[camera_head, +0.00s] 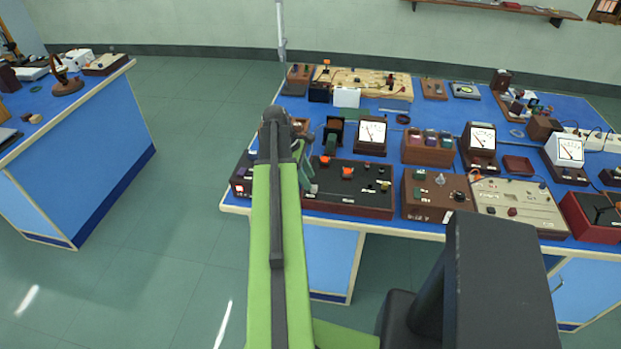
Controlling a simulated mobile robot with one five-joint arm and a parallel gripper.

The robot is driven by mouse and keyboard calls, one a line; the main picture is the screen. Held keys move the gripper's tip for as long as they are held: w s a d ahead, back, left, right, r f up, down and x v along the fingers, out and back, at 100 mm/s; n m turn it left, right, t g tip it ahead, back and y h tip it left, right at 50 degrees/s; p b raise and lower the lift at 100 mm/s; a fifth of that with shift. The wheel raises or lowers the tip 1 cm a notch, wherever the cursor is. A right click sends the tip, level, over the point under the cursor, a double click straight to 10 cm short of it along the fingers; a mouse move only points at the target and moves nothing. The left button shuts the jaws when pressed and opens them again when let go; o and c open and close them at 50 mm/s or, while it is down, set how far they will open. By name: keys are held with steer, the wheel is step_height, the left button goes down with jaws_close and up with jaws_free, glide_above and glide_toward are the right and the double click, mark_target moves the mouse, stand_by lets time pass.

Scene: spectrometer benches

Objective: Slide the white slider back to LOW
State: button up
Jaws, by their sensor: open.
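I cannot make out the white slider or a LOW label; the controls on the bench are too small to read. Candidate panels stand along the front of the right bench: a black-topped box (350,187) with orange and yellow knobs, a brown box (425,207) with a dial, and a cream panel (520,208) with small knobs. My green arm reaches up to the bench's left front. My gripper (305,158) is at its end, open and seen small, by the left end of the black-topped box. The arm hides part of that corner. I cannot tell whether it touches anything.
White-faced meters (372,133), a brown block holder (428,149) and a red box (592,216) crowd the blue right bench (480,103). Another blue bench (85,150) stands at left with instruments on top. The green floor (190,150) between them is clear.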

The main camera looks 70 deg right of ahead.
steer(key=p+v, duration=1.1)
steer(key=v, duration=0.3)
